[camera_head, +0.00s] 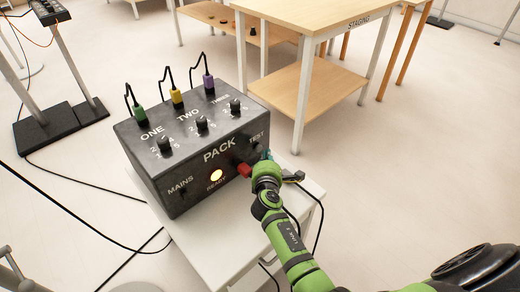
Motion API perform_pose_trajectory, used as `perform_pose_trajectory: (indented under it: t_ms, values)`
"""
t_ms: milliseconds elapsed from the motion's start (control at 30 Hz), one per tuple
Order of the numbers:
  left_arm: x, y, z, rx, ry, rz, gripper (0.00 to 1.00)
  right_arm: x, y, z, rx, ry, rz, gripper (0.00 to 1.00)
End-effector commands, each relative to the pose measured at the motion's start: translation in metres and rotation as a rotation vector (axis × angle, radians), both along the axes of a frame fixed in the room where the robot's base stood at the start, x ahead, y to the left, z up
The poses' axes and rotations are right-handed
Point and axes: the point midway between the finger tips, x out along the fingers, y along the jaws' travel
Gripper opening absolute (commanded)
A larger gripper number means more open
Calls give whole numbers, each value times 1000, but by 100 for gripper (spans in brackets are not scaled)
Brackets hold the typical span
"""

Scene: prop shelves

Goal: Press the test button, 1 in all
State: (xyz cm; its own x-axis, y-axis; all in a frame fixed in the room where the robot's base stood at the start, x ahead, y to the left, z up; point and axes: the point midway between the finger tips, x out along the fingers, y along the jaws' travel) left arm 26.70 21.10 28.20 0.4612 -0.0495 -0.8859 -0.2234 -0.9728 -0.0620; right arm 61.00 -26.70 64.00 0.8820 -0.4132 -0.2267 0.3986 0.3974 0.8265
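A dark grey box marked PACK (165,188) stands on a small white table (225,262). Its front has the labels MAINS, READY and TEST, and a round READY light (216,177) glows yellow. A dark round knob or button (257,150) shows just under the TEST label. A red part (244,170) sits at the box front, beside my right wrist. My green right arm reaches in from the lower right. My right gripper (290,178) is close to the box's right front, largely hidden by the wrist; its fingers and any contact are unclear. My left gripper is out of view.
Three dials and three plugs with cables, green, yellow and purple, are on the box top. A wooden table marked STAGING (325,14) stands behind. A stand with a black base (62,127) is at left. Black cables (75,177) cross the pale floor.

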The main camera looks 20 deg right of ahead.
Motion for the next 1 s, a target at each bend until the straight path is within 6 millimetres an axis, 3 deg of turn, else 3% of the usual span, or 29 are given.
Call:
perform_pose_trajectory:
  t_ms: [567, 1000]
  values:
    - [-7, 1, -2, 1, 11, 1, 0, 0, 0, 0, 0, 0, 0, 0]
    - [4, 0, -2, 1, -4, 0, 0, 5, 1, -1, 0, 0, 0, 0]
